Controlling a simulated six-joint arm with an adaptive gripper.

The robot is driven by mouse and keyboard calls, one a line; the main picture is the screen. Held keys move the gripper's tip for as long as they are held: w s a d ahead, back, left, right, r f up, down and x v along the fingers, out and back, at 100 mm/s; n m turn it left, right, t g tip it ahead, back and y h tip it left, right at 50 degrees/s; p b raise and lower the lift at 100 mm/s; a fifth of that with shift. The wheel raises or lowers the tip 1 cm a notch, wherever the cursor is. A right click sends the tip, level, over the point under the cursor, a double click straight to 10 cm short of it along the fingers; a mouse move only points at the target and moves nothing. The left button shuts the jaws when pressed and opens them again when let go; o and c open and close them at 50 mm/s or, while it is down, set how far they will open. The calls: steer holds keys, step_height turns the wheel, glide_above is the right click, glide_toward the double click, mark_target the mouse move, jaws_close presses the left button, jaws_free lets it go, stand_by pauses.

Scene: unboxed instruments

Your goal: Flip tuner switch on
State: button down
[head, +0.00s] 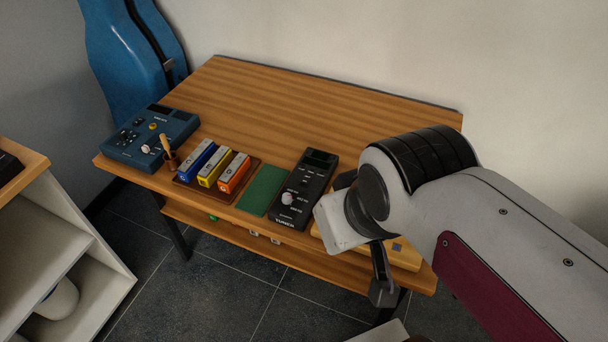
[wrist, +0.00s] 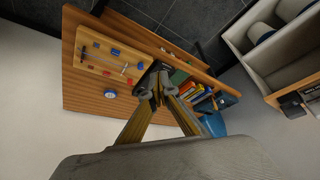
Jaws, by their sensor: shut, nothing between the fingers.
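The tuner (head: 305,188) is a black box with a dark screen, a pale knob and the word TUNER on its front edge. It lies on the wooden table (head: 290,105), right of the green mat. In the wrist view, part of a black box, likely the tuner, shows beyond my fingertips. The switch is too small to make out. My gripper (wrist: 158,92) is shut and empty, its fingers meeting in front of that box. I cannot tell whether they touch it. In the head view my arm covers the area just right of the tuner.
A green mat (head: 262,190) and blue, yellow and orange boxes (head: 216,170) in a tray lie left of the tuner. A blue device (head: 150,135) sits at the left end. A wooden board (wrist: 105,58) and round dial (wrist: 110,93) lie on the other side. The table's back is clear.

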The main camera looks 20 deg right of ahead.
steer(key=w+f, duration=0.1)
steer(key=w, duration=0.1)
steer(key=m+g+h, duration=0.2)
steer(key=m+g, duration=0.1)
steer(key=m, duration=0.6)
glide_above(305, 182)
steer(key=s+a, duration=0.2)
steer(key=s+a+x, duration=0.1)
steer(key=x, duration=0.6)
steer(key=shift+w+f, duration=0.2)
steer(key=shift+f, duration=0.15)
steer(key=shift+f, duration=0.1)
steer(key=x, duration=1.2)
steer(key=shift+s+a+f, duration=0.1)
steer(key=shift+s+a, duration=0.2)
steer(key=shift+a+f, duration=0.1)
steer(key=shift+f, duration=0.7)
